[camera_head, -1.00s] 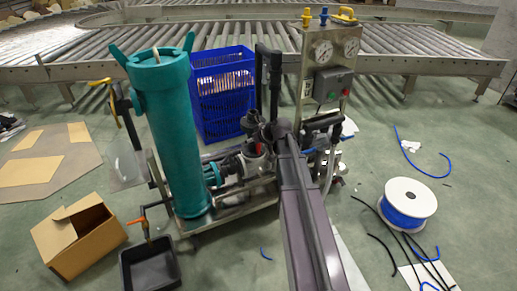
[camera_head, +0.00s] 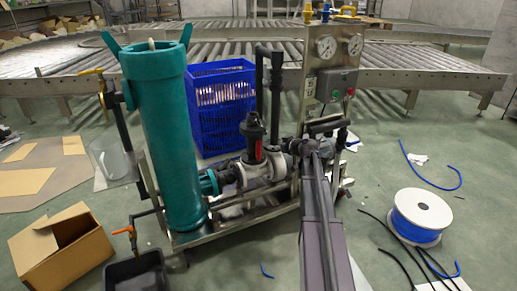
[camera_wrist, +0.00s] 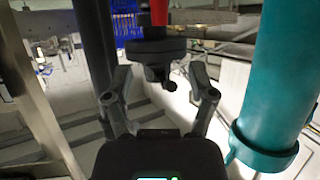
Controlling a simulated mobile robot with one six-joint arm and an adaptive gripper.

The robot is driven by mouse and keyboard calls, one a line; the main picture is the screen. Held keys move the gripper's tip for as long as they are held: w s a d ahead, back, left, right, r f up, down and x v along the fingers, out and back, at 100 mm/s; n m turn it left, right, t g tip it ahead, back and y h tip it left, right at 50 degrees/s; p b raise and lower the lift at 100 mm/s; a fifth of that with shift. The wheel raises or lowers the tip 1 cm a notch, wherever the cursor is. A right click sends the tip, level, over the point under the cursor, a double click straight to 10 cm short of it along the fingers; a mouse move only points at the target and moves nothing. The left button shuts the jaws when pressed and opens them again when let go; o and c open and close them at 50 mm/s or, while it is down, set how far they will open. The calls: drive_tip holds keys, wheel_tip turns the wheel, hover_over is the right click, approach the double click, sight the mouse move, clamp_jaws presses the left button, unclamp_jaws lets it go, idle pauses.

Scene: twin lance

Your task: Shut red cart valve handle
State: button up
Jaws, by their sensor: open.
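A dark upright valve with a red part (camera_head: 259,150) stands on the pipework of the cart, between the teal cylinder and the gauge panel. In the wrist view a red part (camera_wrist: 159,12) shows at the top, above a black flange and a small black knob (camera_wrist: 166,78). My gripper (camera_wrist: 159,70) is open, with one finger on each side of the knob and visible space on both sides. Whether the fingers touch anything at depth, I cannot tell. In the head view my arm lies to the right of the valve and hides the gripper.
The teal cylinder (camera_head: 165,140) stands left of the valve and close on the right in the wrist view. The gauge panel (camera_head: 330,75) rises behind my arm. A blue crate (camera_head: 221,105) stands behind the cart. A cable spool (camera_head: 420,215) lies on the floor at right.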

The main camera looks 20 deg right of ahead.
sight(260, 143)
idle(0.4)
drive_tip(key=shift+b+x, duration=2.6)
drive_tip(key=shift+x, duration=4.3)
drive_tip(key=shift+r, duration=0.15)
clamp_jaws()
